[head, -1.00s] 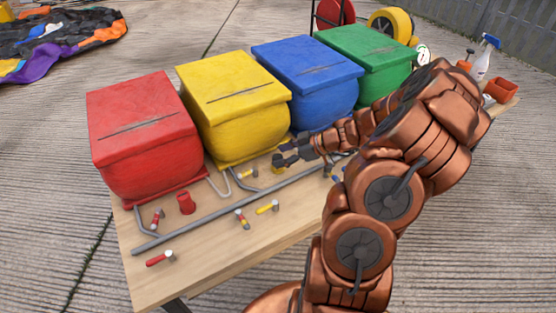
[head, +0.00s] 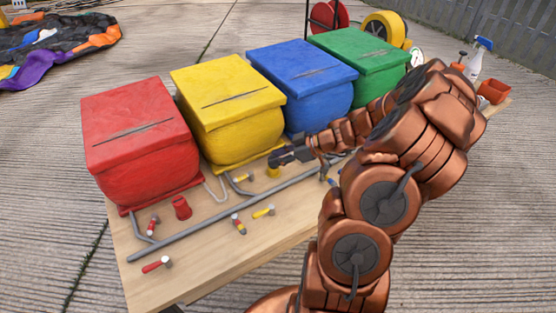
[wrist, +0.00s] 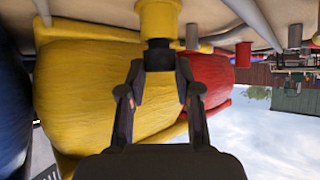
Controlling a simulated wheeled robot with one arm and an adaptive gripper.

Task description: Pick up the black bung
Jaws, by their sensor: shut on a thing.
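My gripper (wrist: 158,68) is shut on the black bung (wrist: 158,54), a small dark block in the middle of the wrist view. The bung meets the end of a yellow cup-like fitting (wrist: 158,17), and I see no clear gap between them. How far the bung sits inside it cannot be told. In the head view, my gripper (head: 276,158) is low over the table in front of the yellow and blue boxes. The yellow fitting (head: 274,172) stands just below its tips. The bung cannot be made out there.
Red (head: 140,140), yellow (head: 232,110), blue (head: 302,80) and green (head: 362,62) boxes line the table's back. A grey pipe (head: 215,222) runs along the front. A red fitting (head: 181,208) and several small valve handles lie nearby.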

